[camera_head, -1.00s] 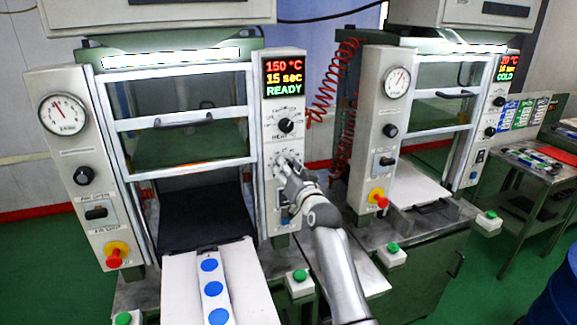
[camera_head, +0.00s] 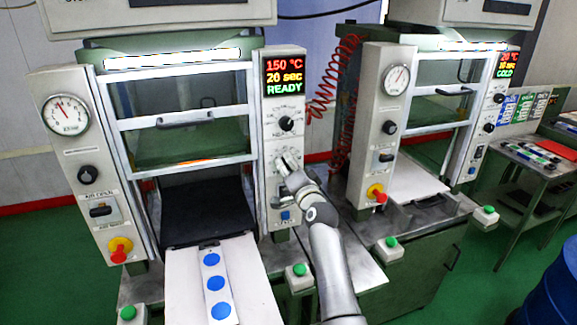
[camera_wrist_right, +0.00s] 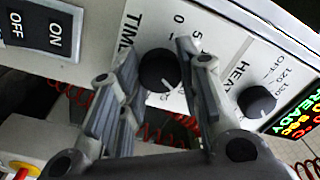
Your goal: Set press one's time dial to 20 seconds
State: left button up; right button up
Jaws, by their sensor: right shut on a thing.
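Press one is the left press (camera_head: 262,215) in the head view. Its display (camera_head: 285,77) reads 150 °C, 20 sec, READY. The black time dial (camera_wrist_right: 160,72) shows in the right wrist view, under the TIME label with a printed scale. My right gripper (camera_head: 284,166) is at this dial on the press's right panel, shut on it, and hides most of it in the head view. In the wrist view its two fingers (camera_wrist_right: 158,62) stand on either side of the knob. My left gripper is not in view.
The heat dial (camera_head: 286,123) sits just above on the same panel. A switch (camera_wrist_right: 56,28) marked ON and OFF is beside the time dial. A white tray (camera_head: 185,290) with a strip of blue discs is in front. The second press (camera_head: 370,140) stands to the right.

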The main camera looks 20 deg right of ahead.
dwell(0.3)
jog(key=o, duration=1.1)
jog(key=shift+c, duration=0.2)
jog(key=s, duration=0.7)
jog(key=shift+s+d+f, duration=0.15)
jog(key=shift+s, duration=0.1)
